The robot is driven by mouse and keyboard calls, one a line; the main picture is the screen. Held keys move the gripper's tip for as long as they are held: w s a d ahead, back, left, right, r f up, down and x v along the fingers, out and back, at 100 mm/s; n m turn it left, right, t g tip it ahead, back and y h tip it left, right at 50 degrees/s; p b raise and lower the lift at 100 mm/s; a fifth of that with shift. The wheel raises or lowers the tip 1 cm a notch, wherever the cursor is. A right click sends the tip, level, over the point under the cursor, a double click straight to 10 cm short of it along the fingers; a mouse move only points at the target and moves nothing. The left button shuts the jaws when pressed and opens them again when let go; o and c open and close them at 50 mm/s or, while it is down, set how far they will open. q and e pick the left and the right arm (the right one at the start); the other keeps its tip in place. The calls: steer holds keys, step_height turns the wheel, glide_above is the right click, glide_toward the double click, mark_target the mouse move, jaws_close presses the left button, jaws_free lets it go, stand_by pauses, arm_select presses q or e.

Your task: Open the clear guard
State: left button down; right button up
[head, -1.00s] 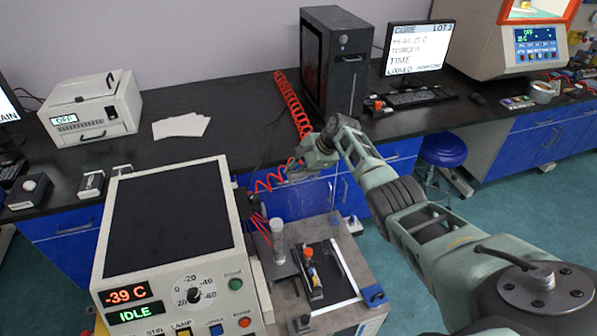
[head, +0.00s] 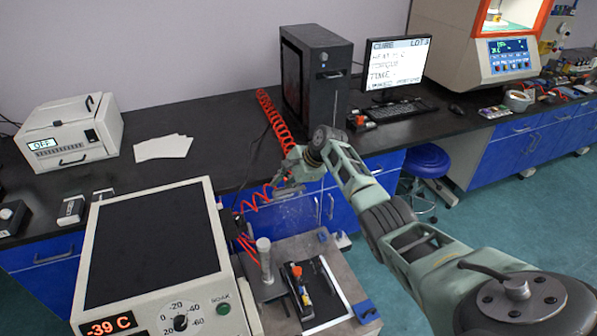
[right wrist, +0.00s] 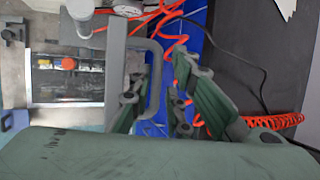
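The clear guard (head: 296,213) shows in the head view as a faint see-through panel at the back of a small grey bench unit. In the right wrist view, a grey bar (right wrist: 116,65) with a U-shaped grey handle (right wrist: 156,85) appears to belong to it. My right gripper (head: 287,174) is just above the panel in the head view. In the right wrist view its green fingers (right wrist: 163,92) stand apart on both sides of the handle. I cannot tell whether either finger touches it. My left gripper is not in view.
The grey unit's top (head: 318,245) holds a black tray with red and yellow parts (head: 299,284) and an upright cylinder (head: 264,258). A white cold cabinet (head: 150,250) stands left. Red coiled hoses (head: 272,120) hang behind. A blue stool (head: 427,160) stands right.

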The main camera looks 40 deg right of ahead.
steer(key=v, duration=1)
steer(key=shift+s+d+r, duration=0.1)
